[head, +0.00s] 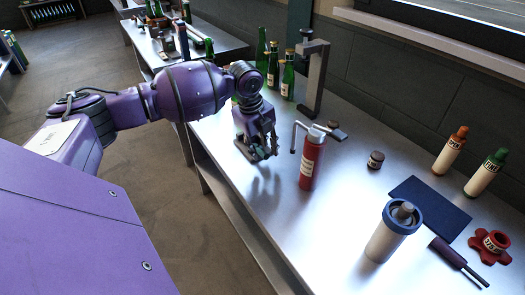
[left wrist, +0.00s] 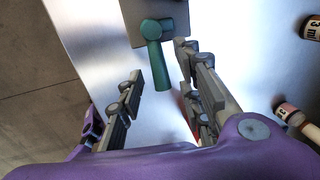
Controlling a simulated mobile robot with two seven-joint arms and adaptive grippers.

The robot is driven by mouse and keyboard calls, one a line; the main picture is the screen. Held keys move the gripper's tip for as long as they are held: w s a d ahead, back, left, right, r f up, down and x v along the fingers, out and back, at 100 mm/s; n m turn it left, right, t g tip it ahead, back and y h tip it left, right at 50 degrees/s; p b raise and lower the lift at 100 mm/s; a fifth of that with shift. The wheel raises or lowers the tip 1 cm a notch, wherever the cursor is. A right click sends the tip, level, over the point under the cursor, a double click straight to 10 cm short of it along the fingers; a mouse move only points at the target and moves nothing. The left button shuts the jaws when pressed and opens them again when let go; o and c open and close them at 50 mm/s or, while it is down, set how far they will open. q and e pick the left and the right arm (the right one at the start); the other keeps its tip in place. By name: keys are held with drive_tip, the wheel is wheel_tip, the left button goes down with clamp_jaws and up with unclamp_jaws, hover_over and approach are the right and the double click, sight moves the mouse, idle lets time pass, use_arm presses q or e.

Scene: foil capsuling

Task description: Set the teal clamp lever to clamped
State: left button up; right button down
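The teal clamp lever (left wrist: 157,55) shows in the left wrist view, with its round pivot on a grey plate (left wrist: 132,15) and its handle pointing down the picture toward my palm. My left gripper (left wrist: 162,72) is open, with one finger on each side of the handle. A gap shows on the left side; I cannot tell whether the right finger touches it. In the head view my left gripper (head: 262,150) points down over the steel bench, and I cannot make out the lever there. My right gripper is in neither view.
A red cylinder (head: 311,163) with a bent grey bar stands on the bench right of my left gripper. A tall dark post (head: 317,80) and green bottles (head: 287,78) are behind. A white canister (head: 388,235), blue mat (head: 430,203) and two labelled bottles (head: 486,173) are at right.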

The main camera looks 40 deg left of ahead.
use_arm(q)
drive_tip(key=shift+w+f, duration=0.1)
drive_tip(key=shift+f, duration=0.65)
clamp_jaws()
